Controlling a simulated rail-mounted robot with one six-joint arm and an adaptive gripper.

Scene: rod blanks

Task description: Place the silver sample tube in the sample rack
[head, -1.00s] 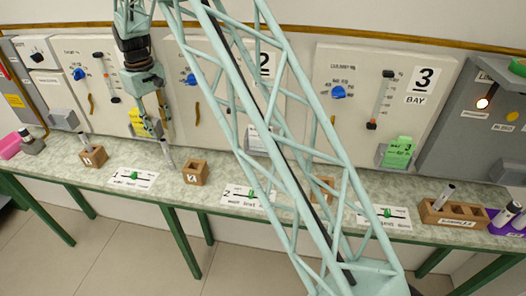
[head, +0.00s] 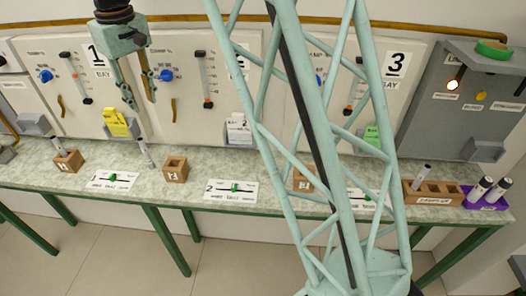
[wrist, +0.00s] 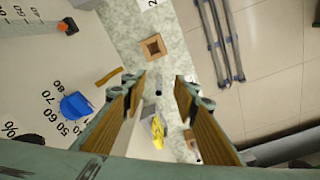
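A silver-grey tube (head: 146,153) stands slightly tilted on the counter, left of a small wooden block marked 2 (head: 175,174). My gripper (head: 142,103) is open and empty, above the tube and apart from it. In the wrist view, my gripper (wrist: 162,82) has its fingers wide apart, and the small tube (wrist: 158,93) shows beyond the gap. A long wooden rack (head: 436,200) with several slots stands at the right; one tube (head: 422,175) is in its left slot. Its label is too small to read.
A purple rack (head: 487,204) with capped tubes stands at the far right. Another wooden block (head: 68,162) holds a tube at the left. Cards with green sliders lie along the counter front. My arm hides part of the middle.

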